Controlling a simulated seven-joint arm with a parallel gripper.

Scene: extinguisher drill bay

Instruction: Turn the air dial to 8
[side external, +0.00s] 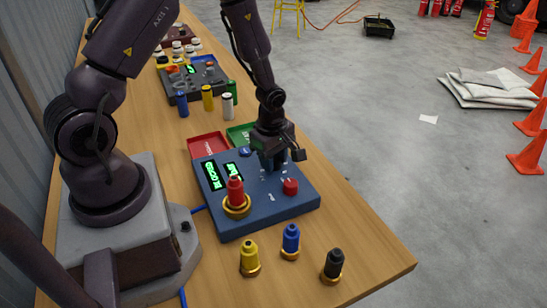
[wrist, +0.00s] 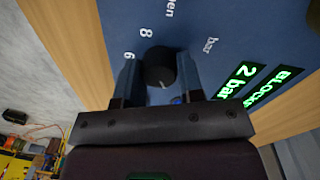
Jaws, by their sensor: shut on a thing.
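The air dial is a black round knob (wrist: 160,68) on the blue panel (wrist: 118,20) in the wrist view. A pale mark shows on the knob, toward the gripper body. Beside it are a printed 8 and another number that I read as 6 or 9. A green display (wrist: 243,80) reads "2 bar". My gripper (wrist: 160,75) has one finger on each side of the knob and is shut on it. In the side external view my gripper (side external: 272,162) reaches down onto the panel (side external: 265,212) and hides the dial.
On the panel stand a red knob (side external: 290,187) and a red bottle (side external: 235,190) in a brass ring. Yellow (side external: 249,257), blue (side external: 291,240) and black (side external: 334,265) bottles stand in front. Red (side external: 207,146) and green (side external: 240,134) trays lie behind.

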